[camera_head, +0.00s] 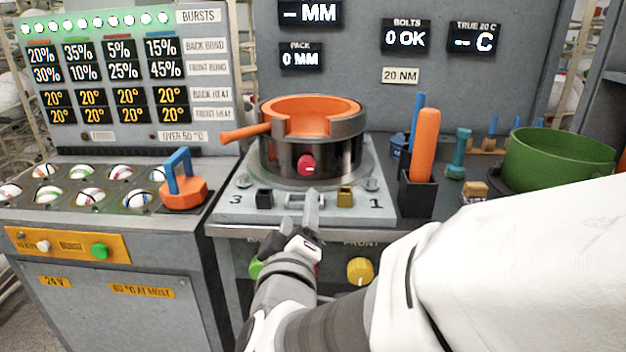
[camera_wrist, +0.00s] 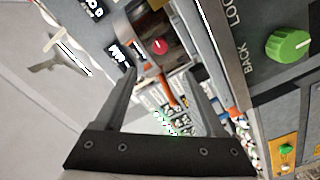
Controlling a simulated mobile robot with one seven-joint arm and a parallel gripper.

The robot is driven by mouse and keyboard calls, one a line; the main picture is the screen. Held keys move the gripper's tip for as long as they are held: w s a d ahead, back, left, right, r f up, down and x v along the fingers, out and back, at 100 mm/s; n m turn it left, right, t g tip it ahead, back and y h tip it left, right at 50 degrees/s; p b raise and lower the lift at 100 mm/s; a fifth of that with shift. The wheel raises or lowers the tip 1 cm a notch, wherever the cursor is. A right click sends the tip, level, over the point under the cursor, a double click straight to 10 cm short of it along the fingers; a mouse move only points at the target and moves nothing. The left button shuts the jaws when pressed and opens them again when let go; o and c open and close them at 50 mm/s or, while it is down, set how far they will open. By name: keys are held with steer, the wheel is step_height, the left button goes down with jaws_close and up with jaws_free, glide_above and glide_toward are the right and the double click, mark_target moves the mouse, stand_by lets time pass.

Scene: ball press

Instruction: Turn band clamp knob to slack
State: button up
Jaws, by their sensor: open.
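The band clamp knob (camera_head: 307,165) is a small red round knob with a pale mark, on the front of the dark metal band (camera_head: 344,161) around the press. In the wrist view the red knob (camera_wrist: 160,46) shows beyond and between my fingers. My gripper (camera_head: 301,207) is open and empty, low in front of the press and below the knob. My fingers (camera_wrist: 161,80) are apart in the wrist view, with nothing between them. I see no contact with the knob.
An orange ring (camera_head: 275,110) with a side handle (camera_head: 245,132) sits in the press top. Black (camera_head: 264,199) and brass (camera_head: 344,196) blocks stand on the base plate. A green knob (camera_wrist: 288,45) and a yellow knob (camera_head: 359,271) are below. A green bowl (camera_head: 560,160) stands right.

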steer(key=shift+s+b, duration=0.3)
steer(key=shift+s, duration=0.1)
steer(key=s+d+f+m+g, duration=0.3)
steer(key=s+d+m+g, duration=0.25)
steer(key=s+d, duration=0.3)
steer(key=s+d+f+m+g, duration=0.3)
steer(key=s+d+m+g, duration=0.2)
steer(key=s+d+g, duration=0.3)
step_height(320, 180, up, 24)
steer(key=t+p, duration=0.1)
steer(key=p, duration=2.3)
steer(key=shift+w+d+y, duration=0.3)
steer(key=shift+w+d, duration=0.05)
